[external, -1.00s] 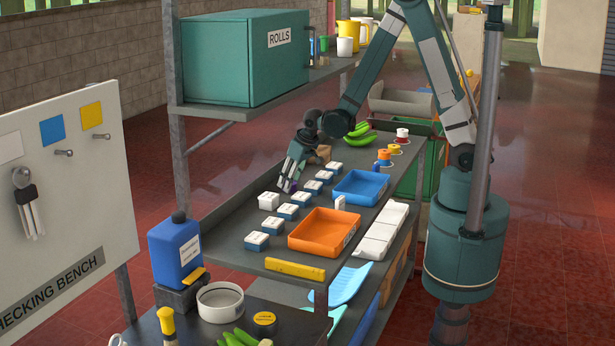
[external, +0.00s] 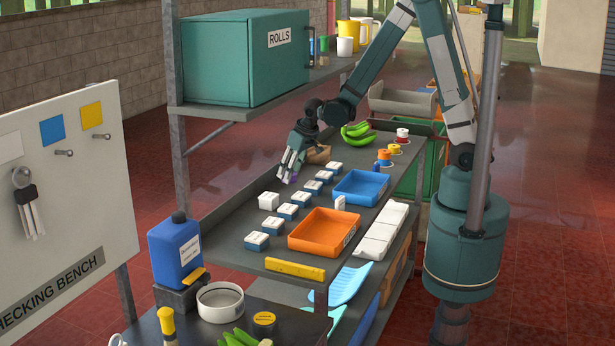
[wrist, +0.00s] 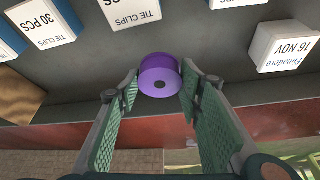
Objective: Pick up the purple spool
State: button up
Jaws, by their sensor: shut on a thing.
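White-and-blue tie clip boxes (wrist: 40,22) stand in a row close by. A white box (wrist: 285,45) stands to the right in the wrist view. An orange tray (external: 324,231) and a blue tray (external: 361,187) lie on the shelf. Green bananas (external: 356,136) lie farther back.

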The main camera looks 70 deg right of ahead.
notch_tip(320, 180, up, 3)
jog(key=shift+f, duration=0.1)
jog(key=shift+s+a, duration=0.1)
jog(key=shift+s, duration=0.25)
jog(key=s+a, duration=0.4)
jog(key=s, duration=1.2)
jog(key=shift+s, duration=0.4)
